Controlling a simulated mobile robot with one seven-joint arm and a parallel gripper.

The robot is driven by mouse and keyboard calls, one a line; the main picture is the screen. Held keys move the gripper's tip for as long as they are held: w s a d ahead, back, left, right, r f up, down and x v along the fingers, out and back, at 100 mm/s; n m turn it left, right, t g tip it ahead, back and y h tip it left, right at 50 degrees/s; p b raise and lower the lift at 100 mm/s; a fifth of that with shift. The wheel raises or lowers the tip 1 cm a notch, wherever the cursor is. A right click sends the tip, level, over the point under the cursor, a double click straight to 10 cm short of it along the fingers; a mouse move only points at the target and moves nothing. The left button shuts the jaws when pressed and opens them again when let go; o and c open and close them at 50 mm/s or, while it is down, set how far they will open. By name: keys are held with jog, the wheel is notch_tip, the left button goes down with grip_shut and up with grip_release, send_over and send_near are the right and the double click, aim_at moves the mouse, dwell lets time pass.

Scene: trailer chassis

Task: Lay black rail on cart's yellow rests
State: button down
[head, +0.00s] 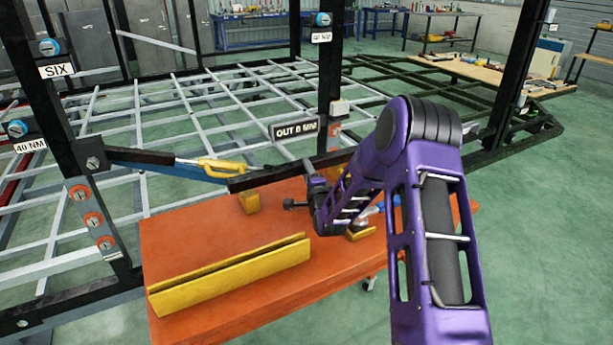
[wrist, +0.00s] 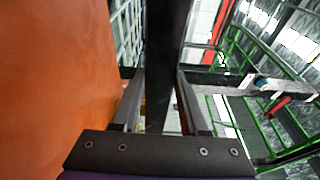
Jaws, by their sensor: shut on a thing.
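The black rail (head: 262,179) is held slantwise near the far edge of the orange cart (head: 185,235); it looks raised above the cart top. My gripper (head: 309,168) is shut on the rail, its jaws partly hidden by the wrist in the head view. In the wrist view the rail (wrist: 165,50) runs lengthwise between my two fingers (wrist: 160,105). One yellow rest (head: 249,203) stands at the cart's back left, below the rail. Another yellow rest (head: 360,233) is on the right, partly behind my arm. The rail's clearance over the rests is unclear.
A long yellow channel (head: 232,275) lies along the cart's front. Black frame posts (head: 331,75) with labels rise behind the cart, beside the grey lattice chassis (head: 180,115). A yellow-handled tool (head: 222,166) juts from the left post near the rail.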

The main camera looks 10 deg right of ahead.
jog(key=shift+f, duration=0.55)
jog(key=shift+f, duration=0.1)
jog(key=shift+c, duration=2.2)
grip_release()
jog(key=shift+f, duration=0.1)
jog(key=shift+s, duration=0.1)
jog(key=s, duration=0.7)
jog(key=shift+s+d, duration=0.2)
jog(key=shift+d, duration=0.1)
